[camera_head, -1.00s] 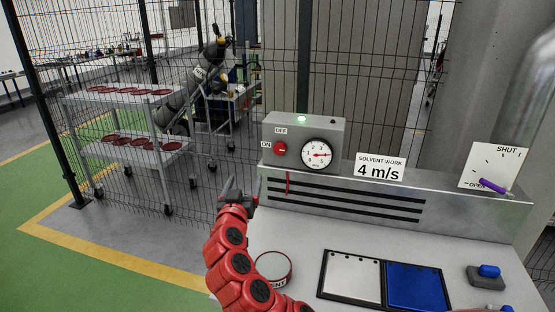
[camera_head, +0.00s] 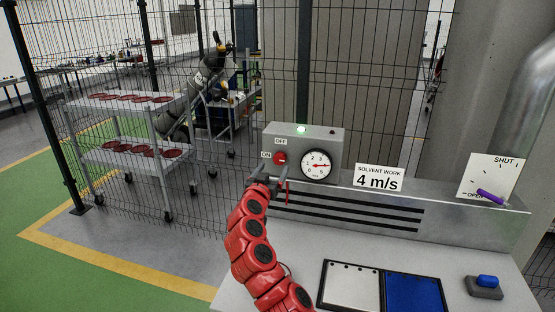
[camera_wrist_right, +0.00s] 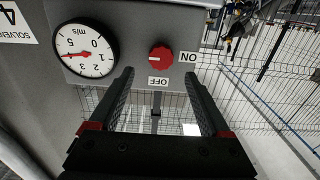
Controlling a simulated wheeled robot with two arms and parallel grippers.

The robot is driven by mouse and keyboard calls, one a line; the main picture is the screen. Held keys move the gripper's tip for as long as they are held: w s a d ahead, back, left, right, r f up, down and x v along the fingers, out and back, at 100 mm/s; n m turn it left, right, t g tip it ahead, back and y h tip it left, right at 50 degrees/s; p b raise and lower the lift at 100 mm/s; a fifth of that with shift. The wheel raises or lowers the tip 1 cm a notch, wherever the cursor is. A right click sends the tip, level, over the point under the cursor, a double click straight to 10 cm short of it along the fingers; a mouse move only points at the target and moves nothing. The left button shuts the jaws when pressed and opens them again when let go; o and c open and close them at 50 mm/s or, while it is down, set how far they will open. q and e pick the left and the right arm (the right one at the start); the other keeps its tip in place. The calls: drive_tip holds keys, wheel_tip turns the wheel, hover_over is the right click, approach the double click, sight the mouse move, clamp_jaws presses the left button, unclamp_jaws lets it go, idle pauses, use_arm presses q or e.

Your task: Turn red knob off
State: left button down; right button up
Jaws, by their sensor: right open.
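The red knob (camera_head: 280,158) is on the front of a grey control box (camera_head: 332,143), with an ON label to its left and an OFF label above. In the right wrist view, the knob (camera_wrist_right: 160,57) appears upside down, with ON to its right and OFF below. My right gripper (camera_head: 271,171) is open just below the knob, with the knob framed between its fingers in the right wrist view (camera_wrist_right: 160,78). No contact with the knob is visible. My left gripper is not in view.
A dial gauge (camera_head: 316,166) is right of the knob, and a green lamp (camera_head: 301,129) is lit on the box. A 4 m/s sign (camera_head: 378,178) stands to the right. A mesh fence (camera_head: 385,95) stands behind. A blue panel (camera_head: 413,292) lies on the bench.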

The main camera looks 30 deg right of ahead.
sight(279, 159)
drive_tip(key=x, duration=0.4)
drive_tip(key=shift+w+d+r+p, duration=0.15)
drive_tip(key=shift+w+d+p, duration=0.05)
drive_tip(key=shift+d+p, duration=0.15)
drive_tip(key=shift+w+d, duration=0.35)
drive_tip(key=shift+w, duration=0.15)
clamp_jaws()
